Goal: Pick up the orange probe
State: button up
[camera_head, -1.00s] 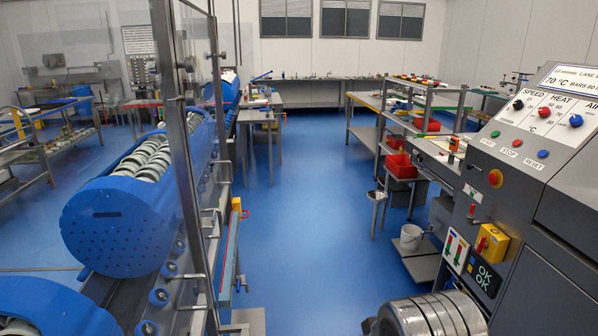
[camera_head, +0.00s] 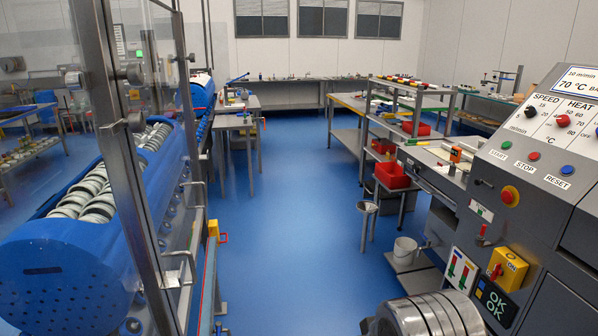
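A small orange thing (camera_head: 456,153) stands on the grey bench beside the control machine, right of the middle in the head view. It is small and has a dark part, and I cannot tell for sure that it is the orange probe. It looks free of other things around it.
The control panel (camera_head: 545,135) fills the right side. A blue drum (camera_head: 70,265) behind clear panels lines the left. The blue floor aisle (camera_head: 290,240) between is clear.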

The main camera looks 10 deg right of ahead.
aim_at(456, 152)
jog(key=z, duration=0.25)
jog(key=i, duration=1.45)
jog(key=z, duration=0.6)
jog(key=i, duration=1.85)
jog(key=z, duration=0.35)
